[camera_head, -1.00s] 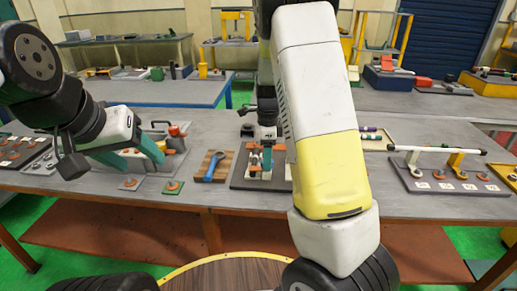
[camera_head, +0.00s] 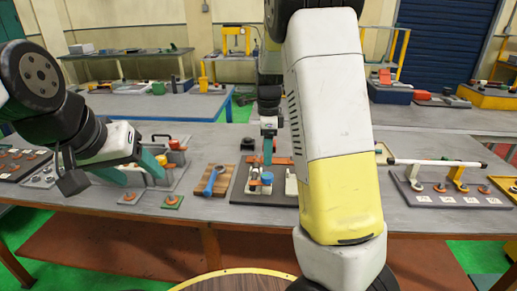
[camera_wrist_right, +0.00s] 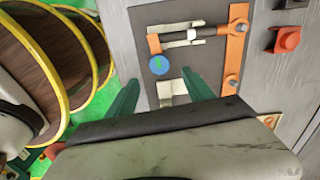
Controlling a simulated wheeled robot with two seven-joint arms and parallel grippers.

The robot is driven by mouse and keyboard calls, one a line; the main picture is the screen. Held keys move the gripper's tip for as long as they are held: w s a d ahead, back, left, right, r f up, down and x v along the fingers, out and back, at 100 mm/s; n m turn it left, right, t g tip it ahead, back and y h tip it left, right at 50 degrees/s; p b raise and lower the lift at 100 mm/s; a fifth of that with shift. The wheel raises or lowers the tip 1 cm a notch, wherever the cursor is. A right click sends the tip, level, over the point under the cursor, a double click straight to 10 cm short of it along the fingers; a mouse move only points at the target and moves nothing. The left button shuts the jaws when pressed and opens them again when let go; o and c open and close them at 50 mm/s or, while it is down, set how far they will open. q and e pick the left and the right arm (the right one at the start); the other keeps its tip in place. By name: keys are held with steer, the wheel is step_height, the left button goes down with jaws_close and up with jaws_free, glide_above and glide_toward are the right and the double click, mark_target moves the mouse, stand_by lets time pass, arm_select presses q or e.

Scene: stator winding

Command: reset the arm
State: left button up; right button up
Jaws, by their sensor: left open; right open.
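My left gripper (camera_head: 133,170) is open with teal fingers, above a grey board (camera_head: 150,204) at the left of the workbench. My right gripper (camera_head: 268,150) points down above a dark board (camera_head: 243,196) with orange and metal parts. There an orange bracket (camera_wrist_right: 235,48), a metal rod (camera_wrist_right: 192,36) and a blue round cap (camera_wrist_right: 159,65) lie beyond the fingertips. My right arm hides part of the bench.

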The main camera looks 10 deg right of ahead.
steer(key=s+r+n+t, duration=0.2)
steer(key=s+r+n, duration=0.2)
steer(key=s+n, duration=0.3)
steer(key=s+a+r+n+t+y, duration=0.1)
steer(key=s+r+n+t, duration=0.1)
steer(key=s+r+n, duration=0.2)
steer(key=s+a+r+n+t+y, duration=0.1)
steer(key=s+r+n, duration=0.3)
steer(key=s+n, duration=0.5)
steer(key=s+t, duration=0.1)
steer(key=s, duration=0.3)
steer(key=shift+r+n, duration=0.35)
steer(key=shift+n, duration=0.05)
